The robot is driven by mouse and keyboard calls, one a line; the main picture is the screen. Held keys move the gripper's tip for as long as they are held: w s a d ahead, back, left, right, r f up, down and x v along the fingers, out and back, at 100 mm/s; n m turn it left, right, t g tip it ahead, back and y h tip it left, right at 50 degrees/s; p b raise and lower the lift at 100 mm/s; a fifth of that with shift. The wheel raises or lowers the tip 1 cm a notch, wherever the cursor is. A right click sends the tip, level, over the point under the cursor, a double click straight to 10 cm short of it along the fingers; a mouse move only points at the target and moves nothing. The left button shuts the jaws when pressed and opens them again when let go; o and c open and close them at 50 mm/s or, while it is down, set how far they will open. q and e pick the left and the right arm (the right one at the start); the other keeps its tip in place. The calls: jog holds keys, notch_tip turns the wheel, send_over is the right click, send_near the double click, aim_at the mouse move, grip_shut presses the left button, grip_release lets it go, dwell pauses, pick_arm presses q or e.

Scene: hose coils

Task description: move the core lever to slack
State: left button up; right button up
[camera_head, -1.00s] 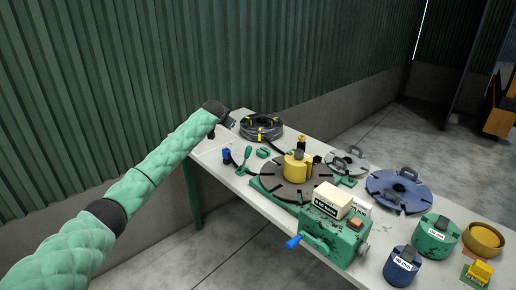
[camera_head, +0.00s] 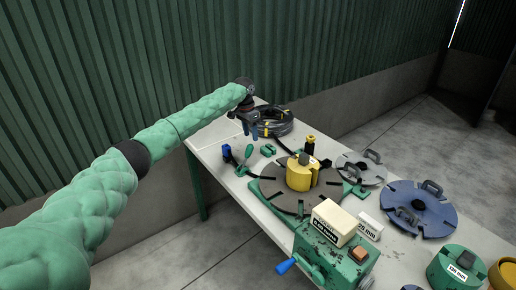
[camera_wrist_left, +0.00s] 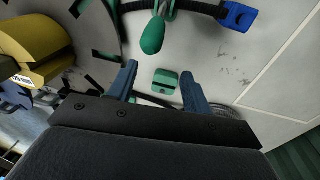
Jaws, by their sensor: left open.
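The yellow core (camera_head: 299,177) stands on the dark slotted turntable (camera_head: 270,182) of the green machine. A small dark grey piece (camera_head: 307,160) sits on top of the core; I cannot tell whether it is the core lever. In the left wrist view, part of the yellow core (camera_wrist_left: 38,45) shows at the left edge. My left gripper (camera_head: 251,130) is open and empty, pointing down above the far part of the table, beyond the core. In the left wrist view, a small green block (camera_wrist_left: 166,87) shows between its fingers. My right gripper is not in view.
A black hose coil (camera_head: 275,125) lies behind my left gripper. A green-handled tool (camera_head: 248,152) and a blue-ended piece (camera_head: 227,152) lie nearby. Slotted discs (camera_head: 419,209) lie at the right.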

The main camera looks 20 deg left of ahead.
aim_at(249, 151)
pick_arm(q)
jog(key=shift+s+a+r+m+g, duration=0.15)
jog(key=shift+s+r+g, duration=0.1)
jog(key=shift+s, duration=0.35)
jog(key=shift+s+a+r+m+g, duration=0.15)
jog(key=shift+s+g, duration=0.1)
jog(key=shift+s, duration=0.35)
jog(key=shift+s+a, duration=0.1)
jog(key=shift+s, duration=0.15)
jog(key=shift+f, duration=0.15)
jog(key=shift+w+d+f+p, duration=0.15)
jog(key=shift+f+p, duration=0.2)
jog(key=shift+f, duration=0.2)
jog(key=shift+d+f+p, duration=0.15)
jog(key=shift+f+p, duration=0.15)
jog(key=shift+f, duration=0.2)
jog(key=f, duration=0.1)
jog(key=f+p, duration=0.1)
jog(key=f, duration=0.1)
jog(key=f+p, duration=0.1)
jog(key=shift+s+d+f, duration=0.25)
jog(key=shift+s+d, duration=0.05)
jog(key=shift+s, duration=0.05)
jog(key=shift+f, duration=0.5)
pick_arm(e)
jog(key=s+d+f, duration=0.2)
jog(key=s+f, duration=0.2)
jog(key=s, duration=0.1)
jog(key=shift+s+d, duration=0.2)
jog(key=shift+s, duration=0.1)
